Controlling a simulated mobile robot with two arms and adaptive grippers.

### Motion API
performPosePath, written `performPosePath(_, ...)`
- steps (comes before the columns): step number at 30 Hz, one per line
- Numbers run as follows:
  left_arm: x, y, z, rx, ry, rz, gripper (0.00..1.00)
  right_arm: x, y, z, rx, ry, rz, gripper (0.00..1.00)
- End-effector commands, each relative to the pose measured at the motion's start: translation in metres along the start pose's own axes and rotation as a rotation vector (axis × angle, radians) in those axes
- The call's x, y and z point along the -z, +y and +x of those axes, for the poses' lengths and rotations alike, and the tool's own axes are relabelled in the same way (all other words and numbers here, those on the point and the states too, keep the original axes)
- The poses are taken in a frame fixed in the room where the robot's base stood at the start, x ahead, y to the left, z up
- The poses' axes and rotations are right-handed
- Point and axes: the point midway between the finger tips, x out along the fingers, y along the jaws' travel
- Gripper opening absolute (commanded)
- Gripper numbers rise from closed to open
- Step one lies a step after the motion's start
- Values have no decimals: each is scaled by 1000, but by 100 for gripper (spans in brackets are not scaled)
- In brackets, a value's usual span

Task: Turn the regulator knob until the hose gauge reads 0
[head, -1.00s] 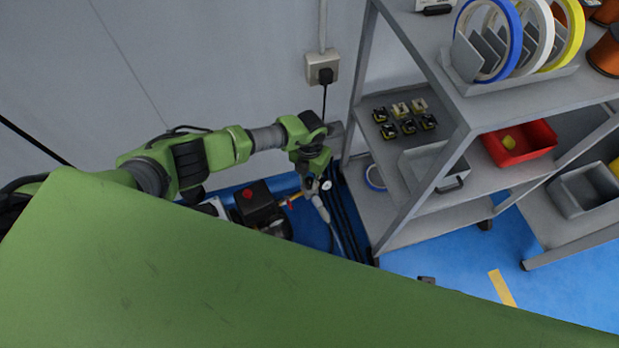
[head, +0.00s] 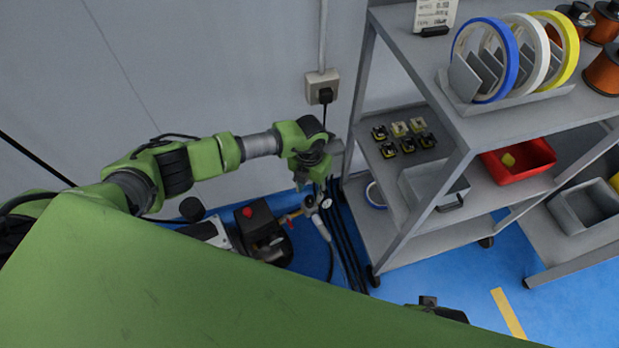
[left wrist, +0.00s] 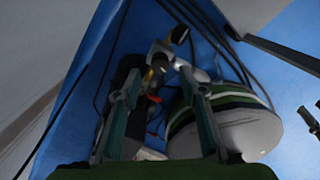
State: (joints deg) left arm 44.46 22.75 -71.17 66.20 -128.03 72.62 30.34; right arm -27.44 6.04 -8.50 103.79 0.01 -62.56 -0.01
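A compressor with a red-topped black box (head: 248,211) stands on the blue floor by the wall. Its brass and silver regulator fittings (head: 293,214) run right to a small white-faced gauge (head: 326,202); the reading is too small to make out. My left gripper (head: 300,184) hangs just above and left of the gauge. In the left wrist view my left gripper (left wrist: 162,75) has its fingers apart, with the fittings (left wrist: 160,64) beyond and between them. A dial (left wrist: 180,34) there shows nearly edge-on. I cannot tell which fitting is the regulator knob. My right gripper is not identifiable.
A grey shelf unit (head: 420,223) with tape rolls, a red bin (head: 518,158) and a grey tray stands close on the right. Dark hoses or cables (head: 347,240) run beside the compressor. A white and green rounded body (left wrist: 238,125) lies beyond the right finger in the wrist view.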

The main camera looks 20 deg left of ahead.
Motion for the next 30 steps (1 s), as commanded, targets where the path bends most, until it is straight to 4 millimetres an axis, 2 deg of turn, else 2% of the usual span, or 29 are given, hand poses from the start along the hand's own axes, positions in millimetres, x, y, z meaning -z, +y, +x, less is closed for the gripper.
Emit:
performPosePath(3, -1, 1, -27, 0, -5, 2, 38, 0, 0, 0, 0, 0, 0, 25)
performPosePath(6, 0, 1, -45, -1, -2, 1, 38, 0, 0, 0, 0, 0, 0, 25)
performPosePath(12, 0, 0, -67, -1, 0, -1, 38, 0, 0, 0, 0, 0, 0, 25)
performPosePath(30, 0, 0, -71, -1, 1, -1, 38, 0, 0, 0, 0, 1, -1, 25)
